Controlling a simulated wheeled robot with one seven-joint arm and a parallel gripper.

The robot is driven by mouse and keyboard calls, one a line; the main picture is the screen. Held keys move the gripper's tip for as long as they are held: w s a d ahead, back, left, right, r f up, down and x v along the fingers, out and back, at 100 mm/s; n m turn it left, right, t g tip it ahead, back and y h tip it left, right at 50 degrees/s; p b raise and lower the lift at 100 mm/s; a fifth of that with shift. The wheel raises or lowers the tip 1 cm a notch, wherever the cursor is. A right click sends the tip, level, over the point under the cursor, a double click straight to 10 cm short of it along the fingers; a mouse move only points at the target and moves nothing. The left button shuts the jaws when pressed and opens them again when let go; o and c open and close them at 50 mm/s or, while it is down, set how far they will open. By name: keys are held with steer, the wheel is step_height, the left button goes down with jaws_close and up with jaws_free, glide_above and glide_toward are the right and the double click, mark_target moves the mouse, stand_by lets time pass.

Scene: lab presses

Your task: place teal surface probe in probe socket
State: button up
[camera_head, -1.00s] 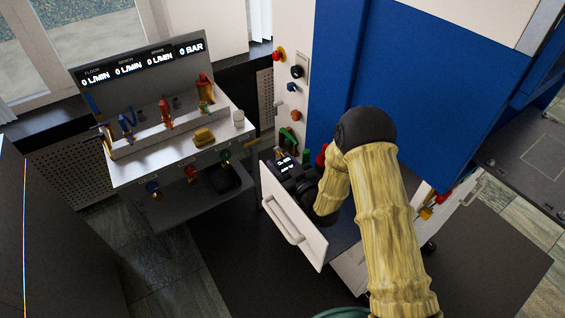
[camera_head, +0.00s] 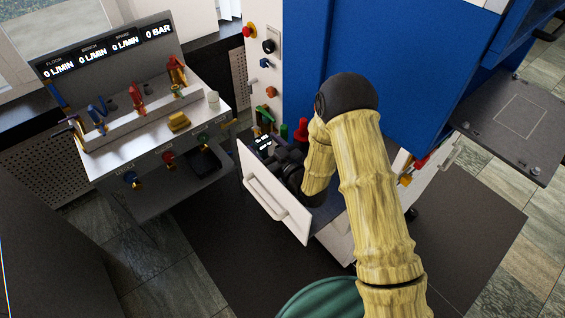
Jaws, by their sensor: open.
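My gripper (camera_head: 287,163) is a dark shape at the end of my arm, over the open white drawer (camera_head: 268,205). It is small and dark against the drawer's dark contents, so its fingers are hard to make out. I see nothing held in it. I cannot pick out the teal surface probe or the probe socket; my forearm and wrist cover part of the drawer. A small display (camera_head: 263,144) shows in the drawer, left of my gripper.
A blue press (camera_head: 410,70) stands behind my arm. Red (camera_head: 302,129) and green (camera_head: 264,118) parts stand behind the drawer. A grey plate (camera_head: 510,125) juts out at right.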

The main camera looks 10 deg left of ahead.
steer(key=b+v, duration=0.2)
steer(key=v, duration=0.7)
steer(key=shift+s+b, duration=0.15)
steer(key=shift+b, duration=0.25)
steer(key=shift+d, duration=0.15)
steer(key=w+d+r+m+g+h, duration=0.1)
steer(key=w+d+m+g+h, duration=0.2)
steer(key=d+h, duration=1)
steer(key=s+d+r+m+g, duration=0.2)
steer(key=s+d+m+g, duration=0.1)
steer(key=s+d, duration=0.2)
steer(key=s+d+r+m+g, duration=0.3)
steer(key=s+d, duration=0.3)
steer(key=s, duration=0.4)
steer(key=shift+s+d+m+h, duration=0.3)
steer(key=shift+m+h, duration=0.1)
steer(key=shift+m, duration=0.1)
